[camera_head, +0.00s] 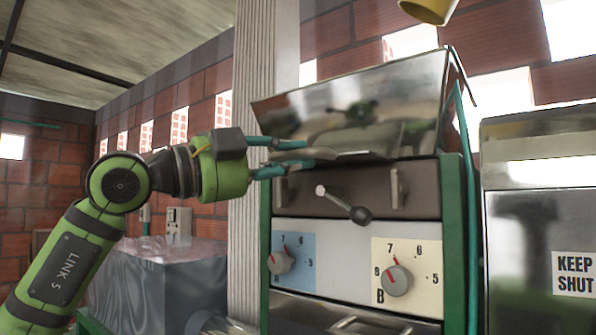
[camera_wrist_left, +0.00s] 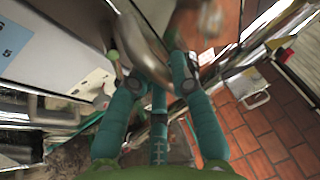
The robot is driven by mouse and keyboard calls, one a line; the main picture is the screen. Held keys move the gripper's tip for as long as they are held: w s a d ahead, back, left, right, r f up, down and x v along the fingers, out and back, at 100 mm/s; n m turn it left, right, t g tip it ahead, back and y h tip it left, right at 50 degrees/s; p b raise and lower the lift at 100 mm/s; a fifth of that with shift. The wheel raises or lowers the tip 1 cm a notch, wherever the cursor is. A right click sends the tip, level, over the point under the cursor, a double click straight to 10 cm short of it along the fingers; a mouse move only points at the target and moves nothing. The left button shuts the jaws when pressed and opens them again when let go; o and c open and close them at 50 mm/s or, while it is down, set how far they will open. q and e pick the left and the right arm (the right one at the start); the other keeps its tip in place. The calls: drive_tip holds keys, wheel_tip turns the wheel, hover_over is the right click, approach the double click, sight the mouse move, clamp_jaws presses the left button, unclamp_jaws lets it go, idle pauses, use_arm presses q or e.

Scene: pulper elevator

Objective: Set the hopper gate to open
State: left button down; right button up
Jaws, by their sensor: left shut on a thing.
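The machine's hopper (camera_head: 350,100) is a shiny metal bin at the top of a green-framed machine. Below it a dark panel (camera_head: 300,200) carries a lever (camera_head: 340,202) with a black knob, slanting down to the right. My left gripper (camera_head: 292,160) is at the hopper's lower left, above and left of the lever and apart from it. Its teal fingers are shut on a curved shiny metal piece (camera_head: 345,155), which also shows between the fingers in the left wrist view (camera_wrist_left: 145,45). I cannot tell whether this piece is loose or part of the hopper. My right gripper is not in view.
Two dials, one on a blue plate (camera_head: 281,262) and one on a cream plate (camera_head: 397,281), sit below the lever. A metal cabinet with a KEEP SHUT sign (camera_head: 575,273) stands at the right. A pale column (camera_head: 262,60) rises behind my arm.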

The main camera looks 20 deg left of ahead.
use_arm(q)
drive_tip(key=c, duration=1.1)
unclamp_jaws()
drive_tip(key=shift+s+f, duration=0.1)
drive_tip(key=shift+s, duration=0.15)
drive_tip(key=shift+a, duration=0.1)
drive_tip(key=v, duration=1.2)
